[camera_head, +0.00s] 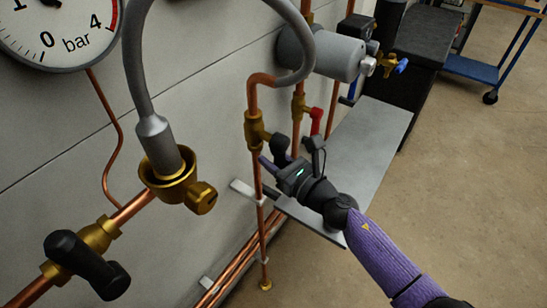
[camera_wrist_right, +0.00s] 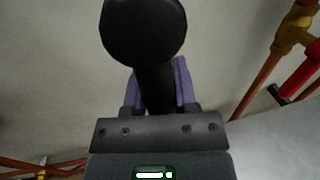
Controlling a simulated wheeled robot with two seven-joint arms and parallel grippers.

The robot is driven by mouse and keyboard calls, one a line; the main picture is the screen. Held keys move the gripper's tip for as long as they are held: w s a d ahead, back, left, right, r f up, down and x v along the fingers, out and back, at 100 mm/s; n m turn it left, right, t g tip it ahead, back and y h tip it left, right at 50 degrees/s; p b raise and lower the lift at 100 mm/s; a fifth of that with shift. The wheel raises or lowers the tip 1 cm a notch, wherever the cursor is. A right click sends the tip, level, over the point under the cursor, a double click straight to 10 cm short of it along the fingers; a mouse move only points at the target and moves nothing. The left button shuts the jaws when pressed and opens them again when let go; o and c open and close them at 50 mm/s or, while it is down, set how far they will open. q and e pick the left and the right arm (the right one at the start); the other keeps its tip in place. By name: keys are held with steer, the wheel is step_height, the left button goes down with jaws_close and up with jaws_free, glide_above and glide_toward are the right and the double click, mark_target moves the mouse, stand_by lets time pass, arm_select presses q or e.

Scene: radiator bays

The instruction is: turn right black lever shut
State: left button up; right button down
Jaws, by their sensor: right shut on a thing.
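The right black lever (camera_head: 281,146) sits on a brass valve (camera_head: 256,128) on a vertical copper pipe by the wall. My right gripper (camera_head: 274,161) is at this lever. In the right wrist view, the lever's round black end (camera_wrist_right: 145,30) is large and close, and its stem runs down between the purple fingers (camera_wrist_right: 159,85). The right gripper is shut on the lever. Part of the lever is hidden by the gripper in the head view. Another black lever (camera_head: 85,265) is on the lower left pipe, with no gripper near it. My left gripper is not in view.
A pressure gauge (camera_head: 58,30) and a grey hose (camera_head: 133,70) are in the left foreground. A red lever (camera_head: 316,120) stands just behind the right valve. A grey shelf (camera_head: 362,135) lies beside my right arm. Open floor (camera_head: 460,180) is at the right.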

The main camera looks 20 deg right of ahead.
arm_select(q)
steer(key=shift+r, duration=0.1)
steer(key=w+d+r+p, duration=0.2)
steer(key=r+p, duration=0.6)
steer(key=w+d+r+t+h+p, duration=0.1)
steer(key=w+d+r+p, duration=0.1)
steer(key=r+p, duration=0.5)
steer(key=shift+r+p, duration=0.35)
steer(key=shift+p, duration=0.25)
arm_select(e)
steer(key=s+a+r+m+g+y, duration=0.1)
steer(key=s+a+r+m+g, duration=0.2)
steer(key=m, duration=1.2)
steer(key=shift+s+a+r+m+g+y, duration=0.35)
steer(key=shift+a+r, duration=0.55)
steer(key=shift+r, duration=0.4)
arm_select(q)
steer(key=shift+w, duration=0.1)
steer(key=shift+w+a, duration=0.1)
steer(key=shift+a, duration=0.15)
arm_select(e)
steer(key=shift+c, duration=2)
jaws_free()
